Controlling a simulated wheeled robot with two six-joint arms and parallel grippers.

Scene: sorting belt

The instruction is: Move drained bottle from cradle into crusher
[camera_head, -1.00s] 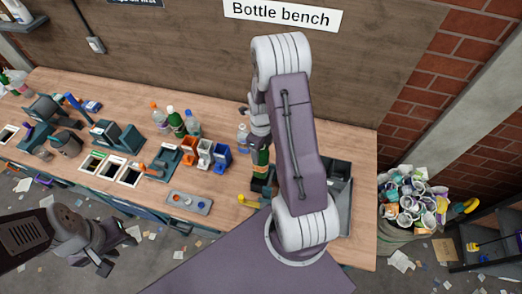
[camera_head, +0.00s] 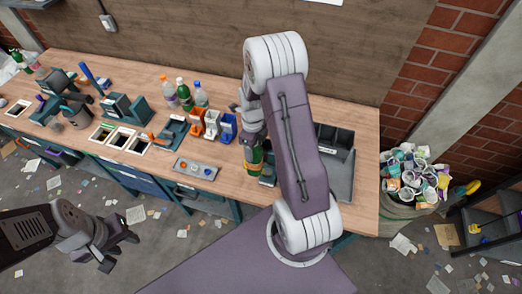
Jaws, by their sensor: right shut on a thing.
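My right gripper (camera_head: 252,138) is over the right half of the bench, pointing down and partly hidden by my own arm. It is shut on a green bottle (camera_head: 254,157) with an orange-yellow band, whose lower part shows below the fingers. Whether the bottle still touches what is under it cannot be told. The cradle and the crusher cannot be told apart surely here; a dark grey open bin (camera_head: 340,170) lies right of my arm, partly hidden. My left gripper (camera_head: 122,250) is open and empty, in front of the bench at lower left.
Several capped bottles (camera_head: 184,97) stand at the back of the bench. Orange, white and blue small bins (camera_head: 212,123) stand left of my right gripper. A grey tray (camera_head: 194,170) lies near the front edge. A sack of cans (camera_head: 415,180) stands at right.

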